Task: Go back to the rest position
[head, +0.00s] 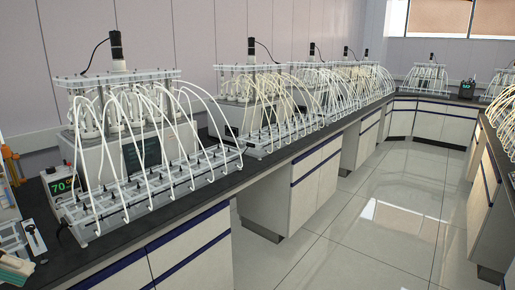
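Neither of my grippers nor my arms can be made out in the head view. The nearest biogas reactor unit (107,157) stands on the dark bench at the left. It has a clear top plate, a black motor on top and many white tubes. The tubes arch down to a clear rack (150,197) in front of it. A second reactor unit (250,88) stands farther along the same bench.
The dark bench top (185,215) runs from the near left to the back. A controller showing 70 (62,186) and small lab items (33,238) crowd its near end. Cabinets (290,190) stand under it. The glossy floor (400,220) between the benches is clear. More reactors line the right bench.

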